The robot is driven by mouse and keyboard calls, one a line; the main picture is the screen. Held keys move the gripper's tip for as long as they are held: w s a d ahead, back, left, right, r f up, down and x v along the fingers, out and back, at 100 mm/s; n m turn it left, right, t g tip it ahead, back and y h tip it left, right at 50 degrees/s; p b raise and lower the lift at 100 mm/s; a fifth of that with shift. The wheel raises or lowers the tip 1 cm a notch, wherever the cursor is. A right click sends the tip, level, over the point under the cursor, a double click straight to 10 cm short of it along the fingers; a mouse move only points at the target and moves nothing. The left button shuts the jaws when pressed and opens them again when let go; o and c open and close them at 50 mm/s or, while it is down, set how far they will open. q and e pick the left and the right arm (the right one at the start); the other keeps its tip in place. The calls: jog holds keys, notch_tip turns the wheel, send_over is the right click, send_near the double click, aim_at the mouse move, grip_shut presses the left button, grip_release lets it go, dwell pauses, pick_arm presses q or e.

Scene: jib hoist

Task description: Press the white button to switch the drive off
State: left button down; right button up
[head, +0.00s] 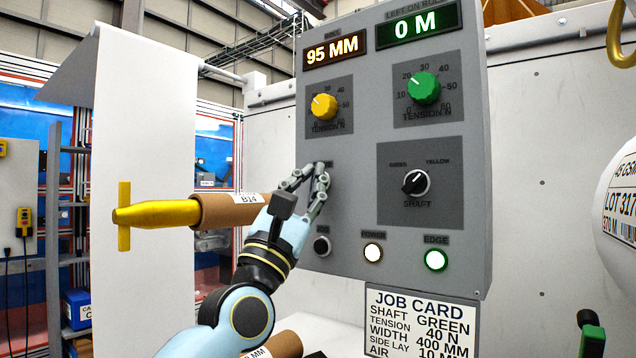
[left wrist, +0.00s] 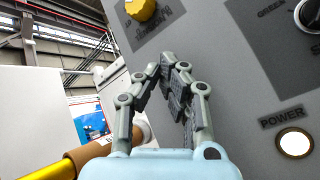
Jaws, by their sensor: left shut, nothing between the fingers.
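A grey control panel (head: 352,215) fills the middle of the head view. My left gripper (head: 316,172) is shut and empty, its fingertips in front of the panel's left part, below the yellow tension knob (head: 324,107). The fingertips also show in the left wrist view (left wrist: 168,64); I cannot tell whether they touch the panel. A round white lit disc (head: 373,252) labelled POWER sits at the panel's bottom, right of and below the gripper. It also shows in the left wrist view (left wrist: 294,143). My right gripper is out of view.
A black button (head: 321,247) and a green lit EDGE lamp (head: 436,260) flank the white disc. The shaft selector (head: 416,182) and green tension knob (head: 424,88) are to the right. A brown core on a yellow shaft (head: 160,213) sits left of my gripper.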

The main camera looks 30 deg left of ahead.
pick_arm(q)
jog(key=shift+w, duration=0.1)
dwell(0.5)
jog(key=shift+w+b, duration=0.35)
jog(key=shift+b, duration=0.1)
jog(key=shift+s, duration=0.45)
jog(key=s+p, duration=0.2)
jog(key=s, duration=0.4)
jog(key=shift+a+p, duration=0.25)
jog(key=shift+p, duration=0.15)
